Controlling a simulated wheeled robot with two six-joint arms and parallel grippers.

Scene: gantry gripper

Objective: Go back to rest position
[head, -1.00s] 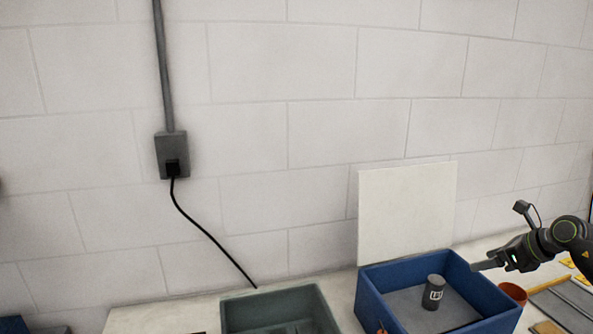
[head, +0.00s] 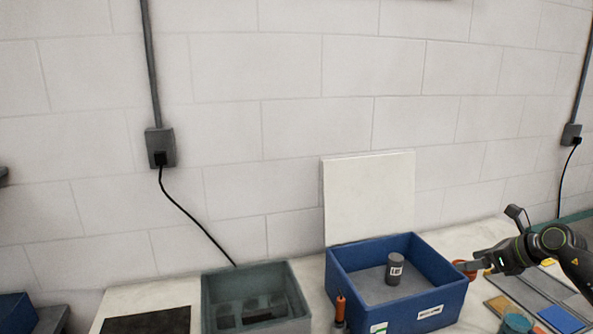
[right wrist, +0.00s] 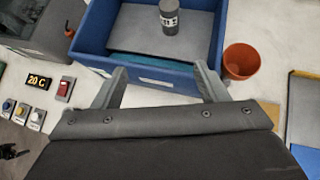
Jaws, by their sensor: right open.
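My right gripper (head: 484,264) comes in from the right in the head view, above the table beside the right side of the blue bin. In the right wrist view its two fingers (right wrist: 160,88) are spread apart with nothing between them, pointing toward the near wall of the blue bin (right wrist: 150,65). The blue bin (head: 345,284) holds a dark grey labelled cylinder (head: 395,269), standing upright; the cylinder also shows in the right wrist view (right wrist: 169,17). My left gripper does not show in the head view.
A grey-green bin (head: 207,296) stands left of the blue one, with dark items inside. An orange cup (right wrist: 241,61) stands close by the blue bin.

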